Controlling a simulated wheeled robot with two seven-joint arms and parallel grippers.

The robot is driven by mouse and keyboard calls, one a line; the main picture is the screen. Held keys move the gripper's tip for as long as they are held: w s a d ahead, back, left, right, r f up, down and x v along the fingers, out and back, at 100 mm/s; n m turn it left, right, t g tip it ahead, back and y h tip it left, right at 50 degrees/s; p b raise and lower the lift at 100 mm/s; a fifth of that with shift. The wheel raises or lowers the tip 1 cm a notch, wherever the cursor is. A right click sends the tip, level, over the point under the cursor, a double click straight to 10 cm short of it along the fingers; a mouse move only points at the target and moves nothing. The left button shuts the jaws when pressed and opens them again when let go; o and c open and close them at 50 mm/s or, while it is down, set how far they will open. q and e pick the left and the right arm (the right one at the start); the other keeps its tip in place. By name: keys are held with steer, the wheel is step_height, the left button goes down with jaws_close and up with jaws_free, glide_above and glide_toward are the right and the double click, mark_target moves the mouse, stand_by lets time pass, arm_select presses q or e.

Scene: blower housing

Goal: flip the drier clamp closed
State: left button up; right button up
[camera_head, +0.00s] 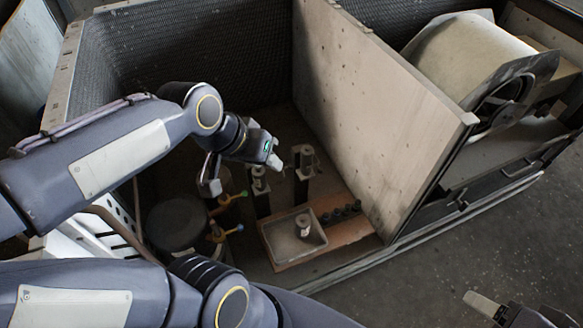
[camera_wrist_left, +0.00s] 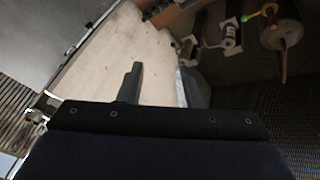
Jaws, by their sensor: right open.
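I cannot tell for sure which part is the drier clamp. Small metal cylinders on dark upright brackets (camera_head: 303,175) stand inside the housing, and they also show at the top of the left wrist view (camera_wrist_left: 230,38). Beside them are small yellow-green handles, one with a blue knob (camera_head: 238,228). My left gripper (camera_head: 243,174) is above and left of the brackets, fingers apart and empty; its fingers also show in the left wrist view (camera_wrist_left: 162,86). My right gripper (camera_head: 492,304) is open and empty at the bottom right, outside the housing, partly cut off.
A tall pale partition (camera_head: 385,120) stands right of the brackets. A tray (camera_head: 275,240) with a small cylinder lies on a brown base. A dark round tank (camera_head: 178,222) is at left. A large blower drum (camera_head: 465,55) sits beyond the partition.

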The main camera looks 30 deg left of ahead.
arm_select(q)
steer(key=shift+g+y, duration=0.4)
steer(key=shift+y, duration=0.3)
steer(key=w+a+f+b, duration=0.1)
steer(key=w+f+b, duration=0.1)
steer(key=w+f, duration=0.1)
steer(key=w+a+f+b, duration=0.2)
steer(key=w+f, duration=0.1)
steer(key=w, duration=0.1)
steer(key=w+a+f+b, duration=0.1)
steer(key=w+f+b, duration=0.1)
steer(key=w+f, duration=0.2)
steer(key=shift+a+b, duration=0.15)
steer(key=shift+b, duration=0.2)
jaws_close()
steer(key=w+a+f+y+b, duration=0.1)
steer(key=w+a+f+b, duration=0.3)
steer(key=w+f+b, duration=0.4)
steer(key=w+f, duration=0.6)
steer(key=f, duration=0.2)
steer(key=shift+a+y, duration=0.15)
steer(key=shift+y, duration=0.15)
arm_select(e)
step_height(320, 180, down, 17)
